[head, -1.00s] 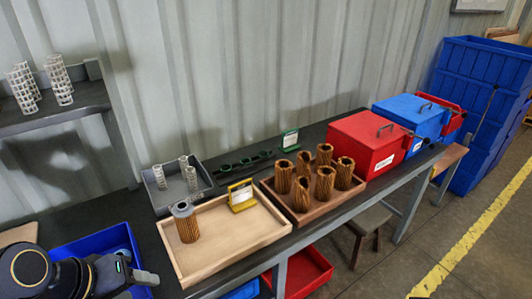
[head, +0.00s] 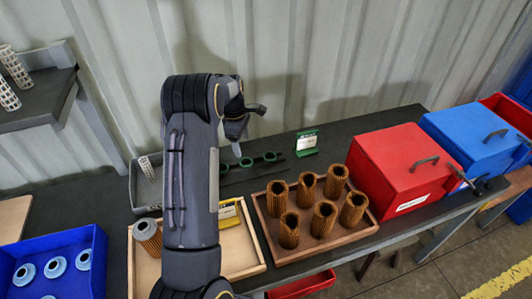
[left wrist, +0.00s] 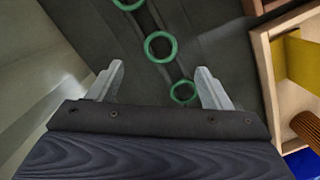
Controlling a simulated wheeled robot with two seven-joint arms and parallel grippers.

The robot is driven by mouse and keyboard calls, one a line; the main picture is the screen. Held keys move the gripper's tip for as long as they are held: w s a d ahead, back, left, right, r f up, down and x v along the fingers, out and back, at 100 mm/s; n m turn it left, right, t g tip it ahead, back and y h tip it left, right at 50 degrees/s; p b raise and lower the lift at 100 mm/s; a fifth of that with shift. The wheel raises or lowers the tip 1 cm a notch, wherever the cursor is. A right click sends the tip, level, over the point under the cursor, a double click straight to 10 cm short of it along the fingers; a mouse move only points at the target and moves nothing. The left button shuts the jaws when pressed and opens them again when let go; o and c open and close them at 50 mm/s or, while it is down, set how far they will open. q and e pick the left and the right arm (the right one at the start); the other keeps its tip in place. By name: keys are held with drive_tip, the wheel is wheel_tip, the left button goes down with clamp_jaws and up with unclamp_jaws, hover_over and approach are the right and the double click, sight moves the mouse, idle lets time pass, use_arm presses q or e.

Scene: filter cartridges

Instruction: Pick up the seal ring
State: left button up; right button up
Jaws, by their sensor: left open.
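Several green seal rings lie in a row on the dark bench top at the back. In the head view, one ring (head: 246,166) is just below my left gripper (head: 237,138), and another ring (head: 270,160) is to its right. In the left wrist view, one ring (left wrist: 146,47) shows just beyond the fingertips of my left gripper (left wrist: 160,69). A second ring (left wrist: 172,92) shows between the fingers, and a third is cut by the top edge. My left gripper is open and empty, above the rings. My arm hides part of the row. My right gripper is not in view.
A green-and-white sign (head: 307,143) stands behind the rings. A wooden tray of pleated cartridges (head: 325,241) is in front. A grey bin (head: 147,190) is left, and a yellow-framed card (head: 229,212) stands in the pale tray. Red (head: 400,165) and blue (head: 470,140) boxes stand right.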

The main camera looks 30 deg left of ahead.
use_arm(q)
drive_tip(key=f, duration=0.2)
drive_tip(key=f+p, duration=0.1)
drive_tip(key=f, duration=0.1)
drive_tip(key=f+p, duration=0.1)
drive_tip(key=f, duration=0.1)
drive_tip(key=shift+d+f, duration=0.2)
drive_tip(key=shift+d, duration=0.1)
drive_tip(key=shift+w+f, duration=0.1)
drive_tip(key=shift+f, duration=0.45)
drive_tip(key=c, duration=1.3)
drive_tip(key=shift+r, duration=0.15)
